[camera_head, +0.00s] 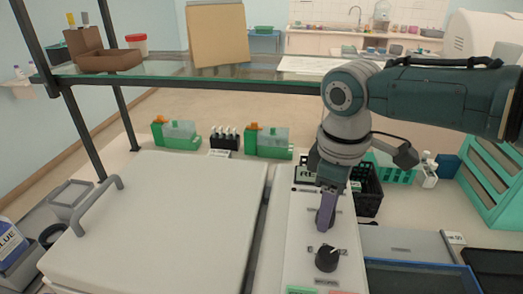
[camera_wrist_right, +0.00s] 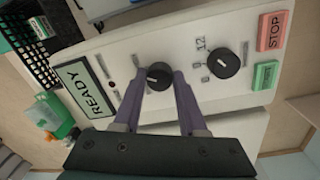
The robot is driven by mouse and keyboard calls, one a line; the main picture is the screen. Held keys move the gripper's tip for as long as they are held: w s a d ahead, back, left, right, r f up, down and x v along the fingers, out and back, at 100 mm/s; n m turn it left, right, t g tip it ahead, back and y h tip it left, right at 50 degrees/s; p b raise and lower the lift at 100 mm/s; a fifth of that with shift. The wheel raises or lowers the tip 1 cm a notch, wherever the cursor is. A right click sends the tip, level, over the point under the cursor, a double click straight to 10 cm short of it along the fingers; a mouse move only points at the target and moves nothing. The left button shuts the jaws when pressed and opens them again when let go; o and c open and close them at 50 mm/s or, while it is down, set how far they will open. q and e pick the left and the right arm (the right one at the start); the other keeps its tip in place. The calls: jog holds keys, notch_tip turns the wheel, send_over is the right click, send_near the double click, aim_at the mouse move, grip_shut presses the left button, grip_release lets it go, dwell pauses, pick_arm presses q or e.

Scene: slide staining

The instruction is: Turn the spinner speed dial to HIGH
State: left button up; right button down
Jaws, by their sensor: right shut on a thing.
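The spinner's control panel (camera_head: 304,228) is a pale strip beside the large white lid, and it also shows in the wrist view (camera_wrist_right: 190,45). It carries two black dials. My right gripper (camera_head: 326,218) points down at the upper dial; in the wrist view its purple fingers (camera_wrist_right: 162,82) are shut on this dial (camera_wrist_right: 157,74), the one nearer the READY display (camera_wrist_right: 86,88). The second dial (camera_head: 327,258) stands free nearer the front, and shows in the wrist view (camera_wrist_right: 223,63) beside small markings. The dial lettering is too small to read surely. My left gripper is out of view.
Pink STOP (camera_wrist_right: 274,31) and green (camera_wrist_right: 264,75) buttons sit beyond the free dial. The white lid (camera_head: 165,215) with a grey handle lies left. A black basket (camera_head: 369,190) stands right of the panel. A glass shelf (camera_head: 220,77) spans above; green racks (camera_head: 267,143) stand behind.

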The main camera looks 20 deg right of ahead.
jog(key=shift+a+r+m, duration=0.1)
jog(key=shift+m, duration=0.7)
jog(key=shift+c, duration=2.3)
grip_release()
jog(key=shift+r+p, duration=0.25)
jog(key=shift+p, duration=0.1)
notch_tip(320, 180, up, 9)
jog(key=shift+a+r, duration=0.15)
jog(key=shift+s, duration=0.1)
